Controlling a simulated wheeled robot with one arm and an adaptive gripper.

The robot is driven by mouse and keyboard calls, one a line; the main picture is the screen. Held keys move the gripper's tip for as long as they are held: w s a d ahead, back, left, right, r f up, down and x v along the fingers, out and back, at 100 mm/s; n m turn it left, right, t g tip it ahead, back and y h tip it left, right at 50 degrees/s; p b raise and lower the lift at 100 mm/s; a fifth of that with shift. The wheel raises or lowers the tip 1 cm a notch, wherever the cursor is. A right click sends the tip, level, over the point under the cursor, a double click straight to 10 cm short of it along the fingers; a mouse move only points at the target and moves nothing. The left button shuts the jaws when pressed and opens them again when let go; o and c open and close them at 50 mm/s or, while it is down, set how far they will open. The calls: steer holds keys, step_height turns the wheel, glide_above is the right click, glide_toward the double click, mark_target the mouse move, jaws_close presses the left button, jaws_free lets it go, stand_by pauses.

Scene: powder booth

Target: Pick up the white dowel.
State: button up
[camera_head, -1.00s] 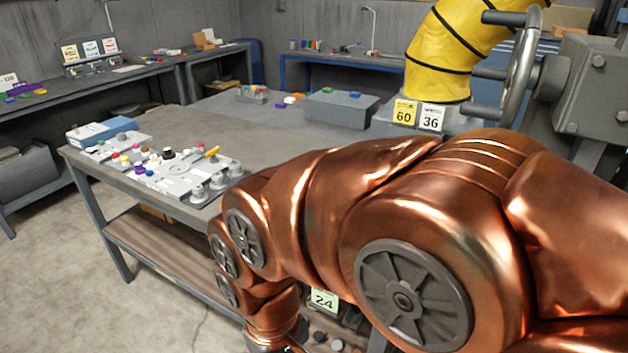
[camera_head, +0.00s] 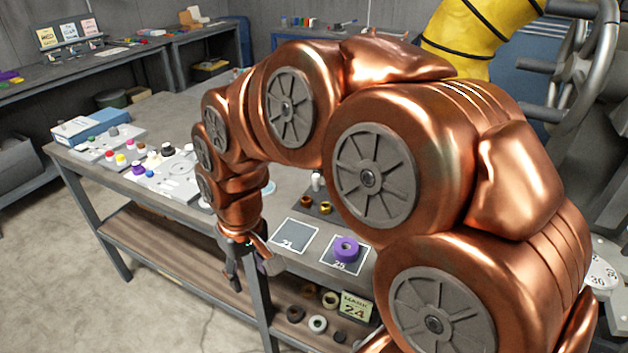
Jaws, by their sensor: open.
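A small white upright cylinder (camera_head: 317,182), which looks like the white dowel, stands on the workbench behind a dark plate, partly beside my arm. My gripper (camera_head: 250,272) hangs at the bench's front edge, pointing down. It is open and empty, in front of and lower left of the white cylinder, well apart from it.
A purple ring (camera_head: 346,248) sits on the square marked 25. The square marked 21 (camera_head: 295,236) is empty. Brown and yellow pieces (camera_head: 325,208) sit on the dark plate. The lower shelf (camera_head: 165,248) holds several rings. My arm hides part of the benchtop.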

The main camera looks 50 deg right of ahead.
steer(key=w+d+r+m+t+p, duration=0.1)
steer(key=w+d+t, duration=0.1)
steer(key=w+d, duration=0.65)
steer(key=m+t+h+p, duration=0.2)
steer(key=m, duration=0.2)
glide_toward(316, 175)
steer(key=x, duration=0.5)
steer(key=shift+a, duration=0.4)
steer(key=shift+d+f, duration=0.15)
steer(key=shift+p+x, duration=0.5)
steer(key=shift+x, duration=0.7)
steer(key=shift+d+p+x, duration=0.25)
steer(key=shift+p+x, duration=0.8)
steer(key=shift+x, duration=0.2)
steer(key=shift+p+x, duration=0.4)
steer(key=shift+x, duration=0.8)
jaws_close()
